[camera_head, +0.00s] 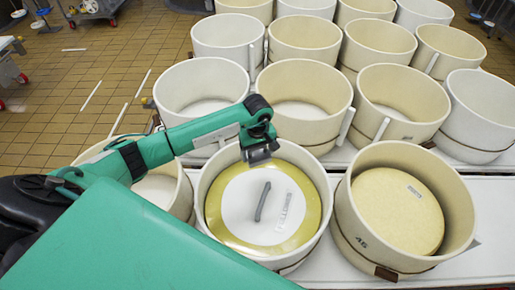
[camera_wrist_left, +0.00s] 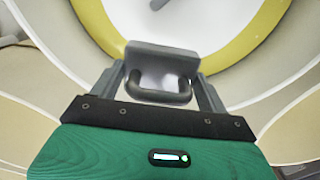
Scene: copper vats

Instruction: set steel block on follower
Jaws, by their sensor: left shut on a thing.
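My left gripper (camera_head: 259,140) is shut on the steel block (camera_head: 262,154), a small grey block. In the left wrist view the block (camera_wrist_left: 160,62) has a loop handle between the fingers of the gripper (camera_wrist_left: 160,88). The follower (camera_head: 236,208) is a white disc with a yellow rim, a grey bar handle and a label, lying inside a cream vat (camera_head: 322,178). The block is over the far side of this vat, and appears held above the follower. The follower's white face (camera_wrist_left: 205,15) shows beyond the block in the wrist view. My right gripper is out of view.
A vat (camera_head: 350,235) to the right holds a pale yellow round slab (camera_head: 395,210). Another vat (camera_head: 185,190) stands to the left, partly behind my arm. Rows of similar vats fill the back. Tiled floor (camera_head: 60,110) is open at the left.

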